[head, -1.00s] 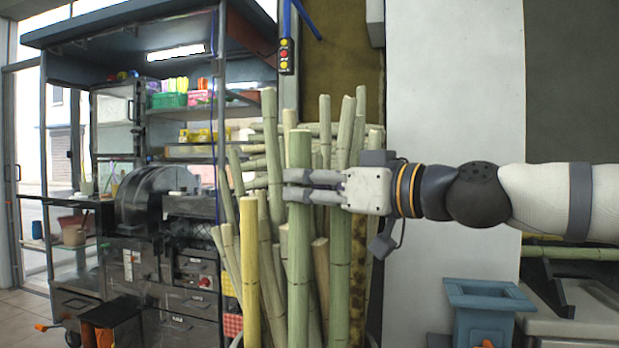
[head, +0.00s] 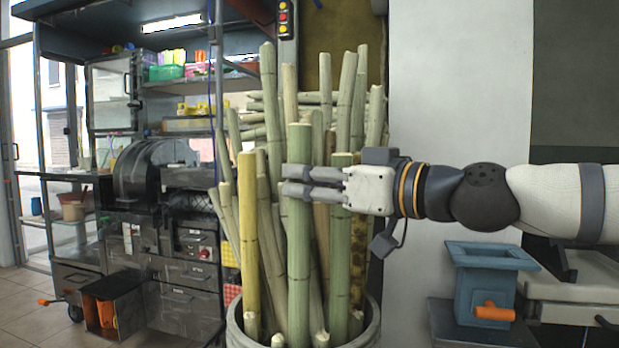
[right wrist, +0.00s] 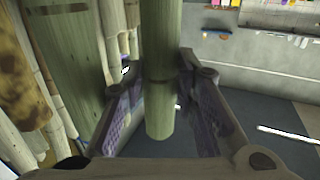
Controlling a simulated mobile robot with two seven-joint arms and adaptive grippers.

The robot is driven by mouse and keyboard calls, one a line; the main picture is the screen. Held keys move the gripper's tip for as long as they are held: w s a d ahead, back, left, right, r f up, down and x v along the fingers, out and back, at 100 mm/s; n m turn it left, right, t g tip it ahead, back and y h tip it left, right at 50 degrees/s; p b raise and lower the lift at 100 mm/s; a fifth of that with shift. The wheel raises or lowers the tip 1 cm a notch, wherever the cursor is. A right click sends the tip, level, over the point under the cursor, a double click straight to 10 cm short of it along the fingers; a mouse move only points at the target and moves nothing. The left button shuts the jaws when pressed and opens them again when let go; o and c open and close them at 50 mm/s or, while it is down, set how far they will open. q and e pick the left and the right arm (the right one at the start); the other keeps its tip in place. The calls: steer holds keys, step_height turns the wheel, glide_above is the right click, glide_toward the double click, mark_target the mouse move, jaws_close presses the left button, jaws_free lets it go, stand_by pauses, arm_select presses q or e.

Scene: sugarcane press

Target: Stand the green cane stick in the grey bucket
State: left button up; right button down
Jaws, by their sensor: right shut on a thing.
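The green cane stick (head: 299,240) stands about upright in the head view, in front of a bundle of canes. My right gripper (head: 296,181) is shut on its upper part, coming in from the right. The right wrist view shows the stick (right wrist: 161,60) between the fingers, its lower end appearing free above the dark floor. The grey bucket (head: 371,328) is at the bottom of the head view, cut off by the frame edge, with several canes in it. Whether the stick is inside or in front of its rim cannot be told. My left gripper is out of view.
Several canes, including a yellowish one (head: 249,240), crowd the space behind and left of the stick. A blue hopper (head: 487,285) with an orange handle stands at right. A metal press (head: 150,190) and shelves are at left. Tiled floor shows at lower left.

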steer(key=shift+r, duration=0.1)
steer(key=c, duration=0.6)
jaws_free()
steer(key=shift+p+v, duration=0.6)
steer(key=shift+v, duration=2.9)
